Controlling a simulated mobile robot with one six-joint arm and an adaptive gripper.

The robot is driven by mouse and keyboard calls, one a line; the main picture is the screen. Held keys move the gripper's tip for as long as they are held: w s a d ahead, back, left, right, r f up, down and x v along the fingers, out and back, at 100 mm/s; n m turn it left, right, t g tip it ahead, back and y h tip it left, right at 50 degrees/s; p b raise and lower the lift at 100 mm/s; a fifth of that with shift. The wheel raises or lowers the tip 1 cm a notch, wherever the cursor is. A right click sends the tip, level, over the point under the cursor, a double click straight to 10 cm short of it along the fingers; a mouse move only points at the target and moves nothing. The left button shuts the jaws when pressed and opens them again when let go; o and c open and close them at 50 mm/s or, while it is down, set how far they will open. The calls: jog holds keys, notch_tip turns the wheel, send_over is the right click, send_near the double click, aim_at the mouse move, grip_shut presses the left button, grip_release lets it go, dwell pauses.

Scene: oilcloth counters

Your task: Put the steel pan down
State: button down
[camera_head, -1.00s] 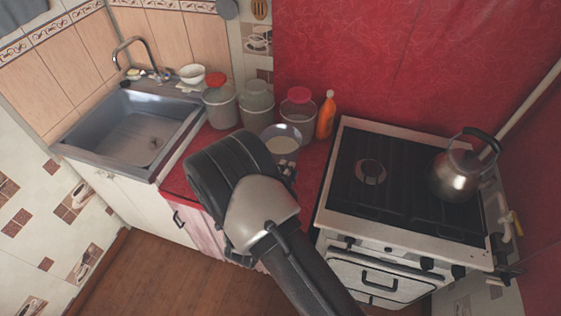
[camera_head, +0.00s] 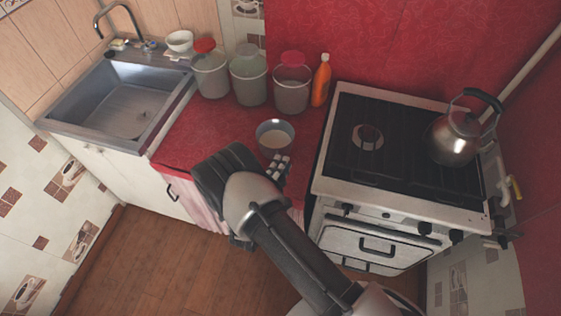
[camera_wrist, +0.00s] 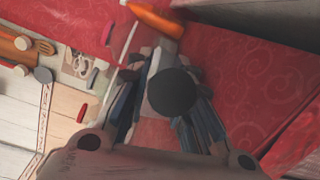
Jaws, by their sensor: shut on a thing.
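The steel pan (camera_head: 264,143) is a small round pan with a pale inside, in the middle of the head view, over the red counter in front of the jars. It looks upright. My gripper (camera_head: 280,166) is at its near side, shut on it; my wrist hides part of the grip. In the wrist view a dark round shape (camera_wrist: 172,92) sits between my fingers; I cannot tell which part of the pan it is. Whether the pan's bottom touches the counter cannot be told.
Several lidded jars (camera_head: 250,82) and an orange bottle (camera_head: 321,82) stand behind the pan. The sink (camera_head: 120,105) is at left. The stove (camera_head: 345,185) with a kettle (camera_head: 455,138) is at right. Red counter (camera_head: 215,132) is bare left of the pan.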

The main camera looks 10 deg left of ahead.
jog(key=shift+f, duration=0.4)
jog(key=c, duration=1.4)
grip_release()
jog(key=shift+f, duration=0.15)
jog(key=shift+s, duration=0.15)
jog(key=s, duration=0.4)
jog(key=s+a, duration=0.1)
jog(key=s, duration=0.2)
jog(key=s+a+p, duration=0.1)
jog(key=s, duration=0.3)
jog(key=shift+s+a+r, duration=0.1)
jog(key=shift+s+r, duration=0.2)
jog(key=shift+r, duration=0.05)
jog(key=shift+w, duration=0.1)
